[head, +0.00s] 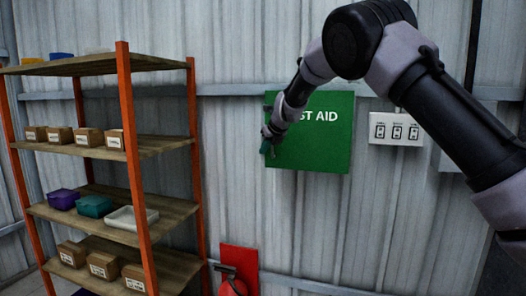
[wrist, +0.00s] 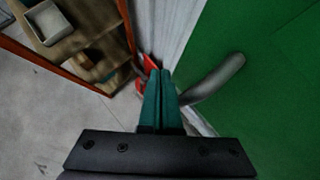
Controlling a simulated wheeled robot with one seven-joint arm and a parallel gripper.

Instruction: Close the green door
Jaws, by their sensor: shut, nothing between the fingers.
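The green door (head: 325,145) is the front of a first aid cabinet on the corrugated wall, with white lettering partly hidden by my arm. It looks close to flat against the wall; I cannot tell whether a gap remains. In the wrist view the green door (wrist: 275,110) fills the right side, and a grey bar handle (wrist: 218,78) stands out from its edge. My gripper (head: 268,147) is at the door's left edge in the head view. In the wrist view its teal fingers (wrist: 160,78) are together and empty, just left of the handle; contact is unclear.
A shelf rack with orange posts (head: 130,140) and wooden boards holds small boxes and bins on the left. A white switch panel (head: 396,129) is right of the door. A red panel with an extinguisher (head: 240,262) is below. Open floor (wrist: 50,130) shows at lower left.

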